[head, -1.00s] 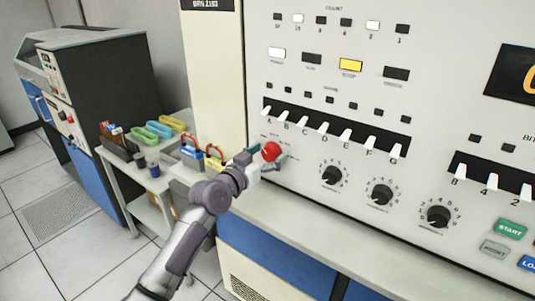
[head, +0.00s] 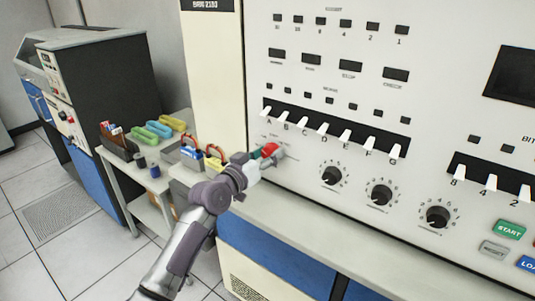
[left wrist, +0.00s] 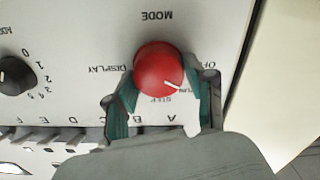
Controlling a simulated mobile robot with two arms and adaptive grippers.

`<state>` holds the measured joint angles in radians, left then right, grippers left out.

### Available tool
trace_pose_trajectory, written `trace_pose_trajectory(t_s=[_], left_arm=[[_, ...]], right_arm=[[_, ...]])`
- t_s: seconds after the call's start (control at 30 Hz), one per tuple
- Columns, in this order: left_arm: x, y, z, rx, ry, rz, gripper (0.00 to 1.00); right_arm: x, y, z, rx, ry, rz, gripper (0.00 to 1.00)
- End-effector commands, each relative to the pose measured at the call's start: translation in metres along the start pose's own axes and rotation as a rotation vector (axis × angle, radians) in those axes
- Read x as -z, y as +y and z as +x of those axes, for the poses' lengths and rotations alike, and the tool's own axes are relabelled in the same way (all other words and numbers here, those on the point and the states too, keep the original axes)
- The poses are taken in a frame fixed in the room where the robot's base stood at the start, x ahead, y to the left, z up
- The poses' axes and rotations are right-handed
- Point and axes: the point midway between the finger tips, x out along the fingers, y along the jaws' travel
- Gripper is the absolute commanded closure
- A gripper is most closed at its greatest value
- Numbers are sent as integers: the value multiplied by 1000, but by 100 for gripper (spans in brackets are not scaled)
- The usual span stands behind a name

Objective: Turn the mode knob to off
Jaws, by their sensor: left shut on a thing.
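The red mode knob (head: 270,149) sits on the white panel at the left, below the lettered switches. My left gripper (head: 266,155) is shut on it, one finger on each side. In the left wrist view the knob (left wrist: 158,66) stands between the green-padded fingers (left wrist: 156,105). The panel print is upside down there: MODE above, DISPLAY left, OFF right, RUN and STEP below, partly covered. The knob's white line slants to the lower right, by RUN, on the side towards OFF; I cannot tell the exact setting. The right gripper is not in view.
White toggle switches (head: 325,128) run just above the knob. Black dials (head: 332,175) are to its right. The lamps and the dark display (head: 512,75) are unlit. A cart with colored trays (head: 158,129) stands left. A ledge (head: 290,222) runs below the panel.

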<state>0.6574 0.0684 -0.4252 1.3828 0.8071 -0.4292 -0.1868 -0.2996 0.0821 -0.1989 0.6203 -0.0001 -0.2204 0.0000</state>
Motion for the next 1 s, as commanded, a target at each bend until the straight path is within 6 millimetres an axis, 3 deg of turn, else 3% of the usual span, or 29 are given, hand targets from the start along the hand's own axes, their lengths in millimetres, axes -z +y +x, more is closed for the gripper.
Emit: trace_pose_trajectory(t_s=[0.5, 1.0], left_arm=[[0, -2, 0, 0, -1, -409, 80], [-2, -3, 0, 1, -1, -549, 80]], right_arm=[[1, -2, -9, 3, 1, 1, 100], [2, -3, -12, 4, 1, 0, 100]])
